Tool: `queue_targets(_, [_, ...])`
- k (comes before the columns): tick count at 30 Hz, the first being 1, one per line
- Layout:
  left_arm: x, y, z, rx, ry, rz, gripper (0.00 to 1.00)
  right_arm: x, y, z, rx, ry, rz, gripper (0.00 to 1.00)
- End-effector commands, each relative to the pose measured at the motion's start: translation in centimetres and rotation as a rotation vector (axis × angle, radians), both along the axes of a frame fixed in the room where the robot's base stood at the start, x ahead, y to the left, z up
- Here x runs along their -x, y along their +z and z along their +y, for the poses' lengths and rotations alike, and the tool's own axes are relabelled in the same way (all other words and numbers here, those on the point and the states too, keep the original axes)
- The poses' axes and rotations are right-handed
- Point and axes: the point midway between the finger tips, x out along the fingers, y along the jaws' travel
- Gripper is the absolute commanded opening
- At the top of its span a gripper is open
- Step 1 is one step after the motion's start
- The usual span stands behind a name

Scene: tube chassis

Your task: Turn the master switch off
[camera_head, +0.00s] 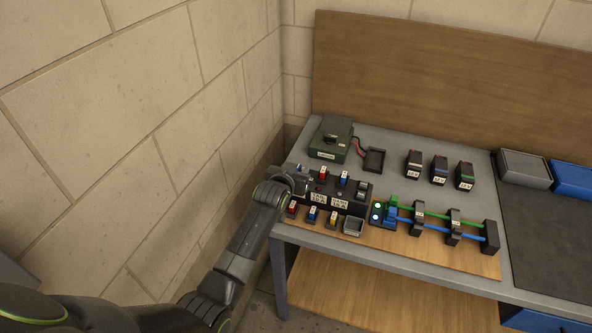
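A black chassis (345,206) with white-labelled fronts stands at the left end of the grey table. A red-topped module (322,175) and a blue-topped module (343,179) stand up from it. A dark block (363,190) with a light top sits at its right end; I cannot tell whether this is the master switch, nor its position. My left arm reaches in from the lower left. My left gripper (301,186) is at the chassis's left end, touching or very close to it. Its fingers are too small and partly hidden to tell open from shut. My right gripper is out of view.
A green box (329,145) and a small black tray (374,159) stand behind. Several labelled modules (439,170) stand further right. Small coloured blocks (312,215) and a grey bin (353,227) sit in front. Green and blue tubes (434,220) run right. A wall (200,130) bounds the left.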

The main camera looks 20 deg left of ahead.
Motion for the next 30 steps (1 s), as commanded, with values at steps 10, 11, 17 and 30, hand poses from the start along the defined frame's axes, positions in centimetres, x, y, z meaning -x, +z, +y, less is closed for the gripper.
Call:
queue_targets(10, [0.02, 0.00, 0.01, 0.000, 0.000, 0.000, 0.06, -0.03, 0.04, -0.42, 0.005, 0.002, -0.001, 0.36])
queue_targets(11, [0.02, 0.00, 0.00, 0.000, 0.000, 0.001, 0.02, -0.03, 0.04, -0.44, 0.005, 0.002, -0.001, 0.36])
queue_targets(17, [0.03, -0.02, 0.00, 0.001, -0.002, 0.001, 0.00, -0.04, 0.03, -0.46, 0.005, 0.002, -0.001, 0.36])
queue_targets(30, [0.00, -0.24, 0.25, 0.000, -0.110, 0.002, 0.00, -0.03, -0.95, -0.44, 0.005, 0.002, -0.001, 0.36])
